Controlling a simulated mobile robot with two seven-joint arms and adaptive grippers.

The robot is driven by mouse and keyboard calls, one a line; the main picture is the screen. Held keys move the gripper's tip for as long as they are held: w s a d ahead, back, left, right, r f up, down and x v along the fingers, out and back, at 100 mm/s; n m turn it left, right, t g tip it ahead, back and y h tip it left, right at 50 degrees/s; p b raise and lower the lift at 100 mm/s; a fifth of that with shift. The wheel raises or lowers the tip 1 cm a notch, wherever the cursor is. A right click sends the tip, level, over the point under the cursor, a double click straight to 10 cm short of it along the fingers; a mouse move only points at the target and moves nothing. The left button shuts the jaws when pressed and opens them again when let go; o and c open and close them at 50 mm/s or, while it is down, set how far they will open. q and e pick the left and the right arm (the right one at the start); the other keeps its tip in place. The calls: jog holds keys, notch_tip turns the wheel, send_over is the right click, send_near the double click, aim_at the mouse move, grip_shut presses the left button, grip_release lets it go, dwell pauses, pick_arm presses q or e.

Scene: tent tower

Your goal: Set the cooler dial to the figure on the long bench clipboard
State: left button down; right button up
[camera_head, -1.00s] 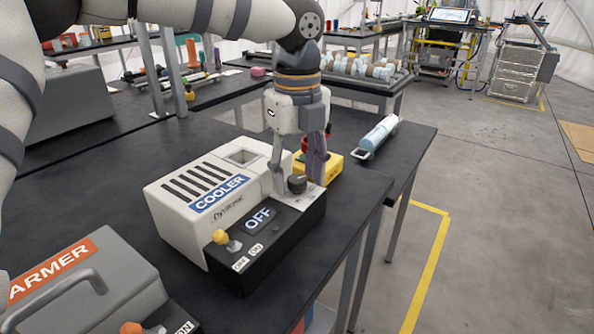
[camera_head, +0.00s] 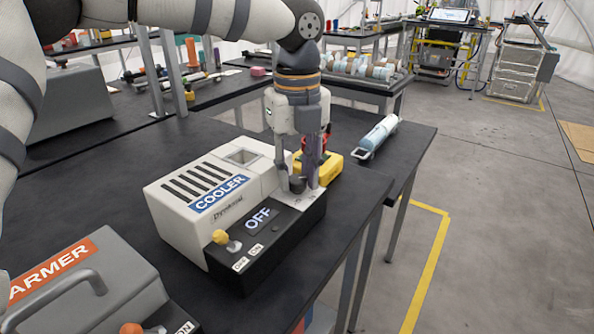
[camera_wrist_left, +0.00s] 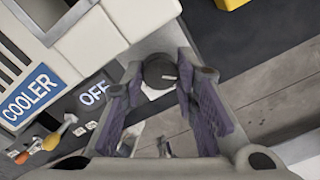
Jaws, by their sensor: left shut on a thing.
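The white and black cooler (camera_head: 178,215) stands on the dark bench, with a blue COOLER label and a display reading OFF (camera_head: 258,217). Its dark round dial (camera_head: 297,185) sits on the panel to the right of the display. The dial also shows in the left wrist view (camera_wrist_left: 160,71), with a pale mark on its top. My left gripper (camera_head: 299,183) points down at the panel and is shut on the dial, one finger on each side. The dial's scale is too small and partly covered to read. I cannot make out a clipboard. My right gripper is not in view.
A yellow-knobbed lever (camera_head: 222,238) stands at the cooler's front left. A grey warmer (camera_head: 90,285) is at the lower left. A yellow object (camera_head: 329,165) lies just behind the gripper. A pale blue cylinder on a holder (camera_head: 379,134) lies farther back. The floor at right is open.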

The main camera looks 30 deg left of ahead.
pick_arm(q)
jog(key=m, duration=0.5)
jog(key=shift+m, duration=0.3)
jog(key=m, duration=1)
jog(key=shift+m, duration=0.4)
jog(key=m, duration=0.5)
jog(key=shift+m, duration=0.4)
jog(key=c, duration=1.2)
grip_release()
jog(key=shift+c, duration=0.2)
